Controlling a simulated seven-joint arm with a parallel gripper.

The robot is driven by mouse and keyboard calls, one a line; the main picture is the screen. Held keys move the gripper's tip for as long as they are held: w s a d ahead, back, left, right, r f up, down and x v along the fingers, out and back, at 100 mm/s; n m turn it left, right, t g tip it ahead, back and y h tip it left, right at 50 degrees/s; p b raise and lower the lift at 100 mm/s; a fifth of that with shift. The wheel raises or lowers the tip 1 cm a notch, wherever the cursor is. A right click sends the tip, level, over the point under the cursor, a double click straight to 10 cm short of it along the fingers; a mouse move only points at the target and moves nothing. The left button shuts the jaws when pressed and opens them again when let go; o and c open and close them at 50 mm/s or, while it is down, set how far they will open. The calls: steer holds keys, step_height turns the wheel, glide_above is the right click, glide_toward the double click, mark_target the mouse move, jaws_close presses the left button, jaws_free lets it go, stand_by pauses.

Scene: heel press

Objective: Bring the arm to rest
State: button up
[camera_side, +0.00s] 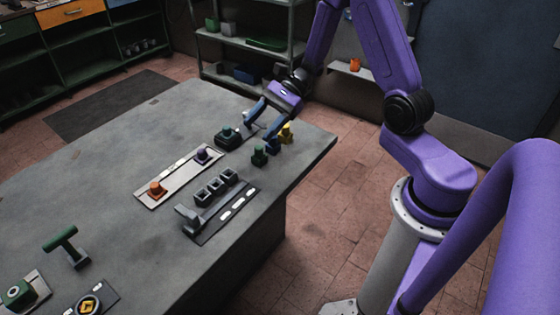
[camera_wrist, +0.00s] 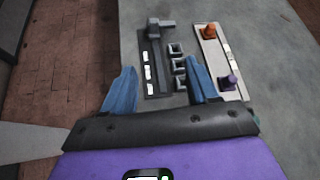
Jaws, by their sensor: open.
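My gripper (camera_side: 260,125) is open and empty, with blue fingers, above the far right end of the grey table (camera_side: 110,150). In the wrist view my gripper (camera_wrist: 160,68) has its two fingers spread apart. Near it in the side view stand a green piece on a dark base (camera_side: 228,137), a green peg (camera_side: 259,156), a blue peg (camera_side: 273,146) and a yellow peg (camera_side: 286,133). A dark plate (camera_side: 235,213) carries a grey press-like block (camera_side: 187,218) and white marks, with three square sockets (camera_side: 201,198) beside it. The plate also shows in the wrist view (camera_wrist: 154,85).
A pale plate (camera_side: 178,180) holds an orange knob (camera_side: 157,189) and a purple knob (camera_side: 202,155). A green T-shaped handle (camera_side: 61,238), a green block (camera_side: 17,292) and a yellow round button (camera_side: 88,304) are at the near left. The table's left middle is bare.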

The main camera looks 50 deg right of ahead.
steer(key=s+a+r+n+g+h, duration=0.35)
steer(key=s+a+n+g, duration=0.3)
steer(key=s+n, duration=0.5)
steer(key=s+d+r+n+t+h, duration=0.1)
steer(key=s+r+n+t+h, duration=0.1)
steer(key=s+n+h, duration=0.2)
steer(key=s+d+r+n+t+h, duration=0.1)
steer(key=s+n+h, duration=0.3)
steer(key=s+n, duration=0.6)
steer(key=r+n+t, duration=0.1)
steer(key=n, duration=0.3)
steer(key=shift+s+d, duration=0.25)
steer(key=shift+d, duration=0.05)
steer(key=shift+t, duration=0.25)
